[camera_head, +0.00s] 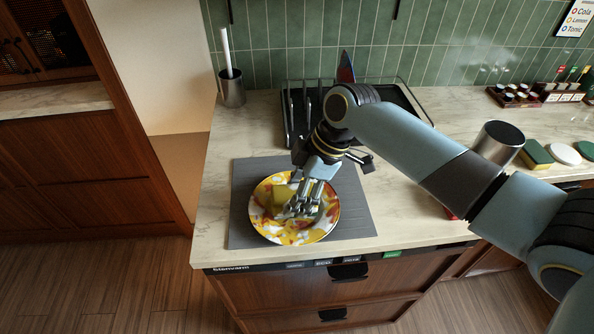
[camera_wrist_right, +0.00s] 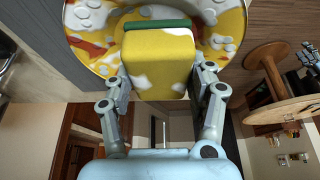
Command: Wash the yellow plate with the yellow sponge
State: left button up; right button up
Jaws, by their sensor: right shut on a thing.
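The yellow plate (camera_head: 318,222), with red and white patches, lies on a grey ribbed mat (camera_head: 358,222) on the counter. White foam blobs dot its face in the right wrist view (camera_wrist_right: 228,30). My right gripper (camera_head: 303,203) is over the plate, shut on the yellow sponge (camera_head: 280,196). In the wrist view the sponge (camera_wrist_right: 158,62) sits between both fingers, with foam on it and a green layer at its far edge. It overlaps the plate there; I cannot tell how firmly they touch. My left gripper is not in view.
A dark dish rack (camera_head: 290,112) stands behind the mat, and a steel cup with a brush (camera_head: 231,90) is at back left. A metal tumbler (camera_head: 500,138), another green-and-yellow sponge (camera_head: 537,153) and a white disc (camera_head: 564,154) are at right. The counter left of the mat is clear.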

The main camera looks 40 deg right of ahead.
jog(key=shift+r, duration=3.65)
